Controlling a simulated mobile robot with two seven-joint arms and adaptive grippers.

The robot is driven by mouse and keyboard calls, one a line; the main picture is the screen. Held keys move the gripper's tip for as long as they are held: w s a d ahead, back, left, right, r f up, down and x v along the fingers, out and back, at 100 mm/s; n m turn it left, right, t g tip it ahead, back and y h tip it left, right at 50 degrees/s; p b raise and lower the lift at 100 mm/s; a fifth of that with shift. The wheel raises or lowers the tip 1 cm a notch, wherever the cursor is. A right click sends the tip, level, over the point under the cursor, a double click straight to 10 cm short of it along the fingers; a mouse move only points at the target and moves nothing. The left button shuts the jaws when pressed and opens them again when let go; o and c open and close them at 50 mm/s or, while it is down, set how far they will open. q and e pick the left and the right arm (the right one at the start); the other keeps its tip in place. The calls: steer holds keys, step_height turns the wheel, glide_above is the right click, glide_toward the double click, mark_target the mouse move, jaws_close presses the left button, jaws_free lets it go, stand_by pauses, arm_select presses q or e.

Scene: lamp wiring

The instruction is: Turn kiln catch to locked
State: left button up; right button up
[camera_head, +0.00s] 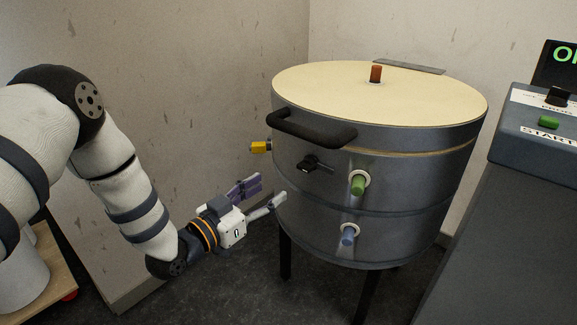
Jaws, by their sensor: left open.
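The kiln (300,210) is a round grey metal drum on dark legs, with a cream lid (400,90) lying closed on top. A black catch (309,163) with a thin rod sits on the kiln's front wall, below the dark lid handle (310,128). Whether it is locked I cannot tell. My left gripper (270,189) is open and empty, below and to the left of the catch, near the kiln's left side. Its fingers point right, toward the kiln wall. Whether a fingertip touches the wall is unclear. My right gripper is out of view.
A green plug (358,185) and a blue plug (348,235) stick out of the kiln's front, and a yellow one (260,147) at its left. A control console (545,125) is at the right. Walls stand close behind.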

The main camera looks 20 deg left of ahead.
mark_target(302, 167)
arm_select(q)
steer(key=x, duration=0.6)
steer(key=b+x, duration=0.1)
steer(key=x, duration=0.5)
steer(key=shift+d+r, duration=0.2)
steer(key=shift+d, duration=0.05)
steer(key=shift+s, duration=0.1)
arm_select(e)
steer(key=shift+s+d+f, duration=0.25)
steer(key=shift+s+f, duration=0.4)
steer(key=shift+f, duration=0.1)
arm_select(q)
steer(key=shift+c, duration=0.2)
steer(key=c, duration=1.1)
